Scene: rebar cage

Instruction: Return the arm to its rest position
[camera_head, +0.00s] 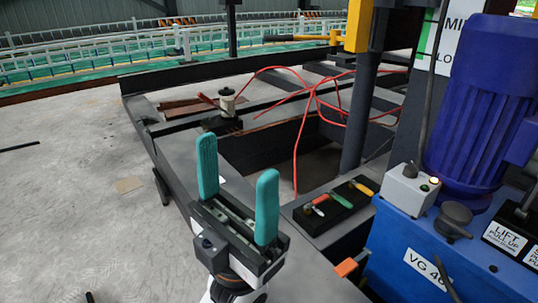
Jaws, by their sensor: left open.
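My left gripper (237,192) shows at the lower middle of the head view, with two teal fingers pointing up and spread apart. It is open, and nothing shows between the fingers. It stands in front of the dark steel frame and hides part of it. My right gripper is not in view.
A blue machine with a blue motor (485,110) and a grey switch box (408,190) fills the right side. A black tray (335,207) with several coloured-handled items lies right of my gripper. Red cables (312,92) loop behind. Concrete floor (70,200) is mostly clear at left.

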